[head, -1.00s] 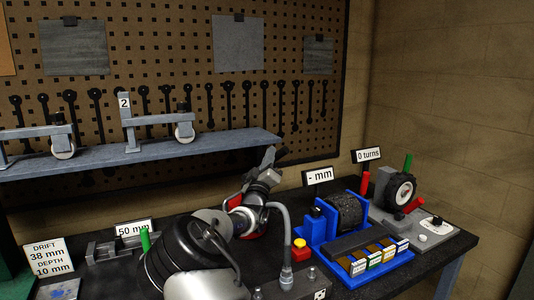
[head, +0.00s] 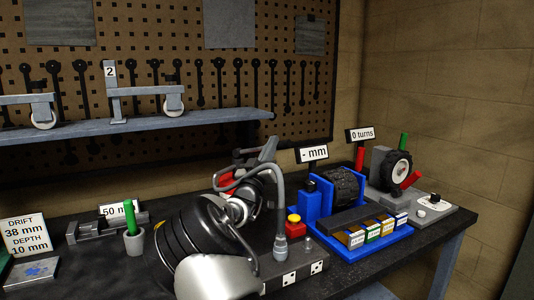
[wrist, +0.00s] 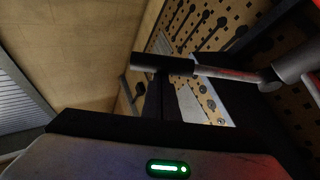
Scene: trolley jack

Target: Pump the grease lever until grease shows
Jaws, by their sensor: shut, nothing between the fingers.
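In the wrist view, my gripper (wrist: 161,98) is shut, its dark fingers close below a black lever grip (wrist: 162,63). A metal lever rod (wrist: 228,73) runs from the grip to a round grey joint at the right. The fingers overlap the grip in the picture; I cannot tell whether they touch it. In the head view, my arm hides much of the lever area. A grey hose (head: 282,205) rises from a dark base block (head: 291,277) and bends over behind the arm. I see no grease.
A blue stand (head: 320,205) holds a black roller, with coloured packets in front. A wheel unit (head: 396,172) labelled "0 turns" is at the right. A green-handled tool (head: 131,218) stands in a cup at left.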

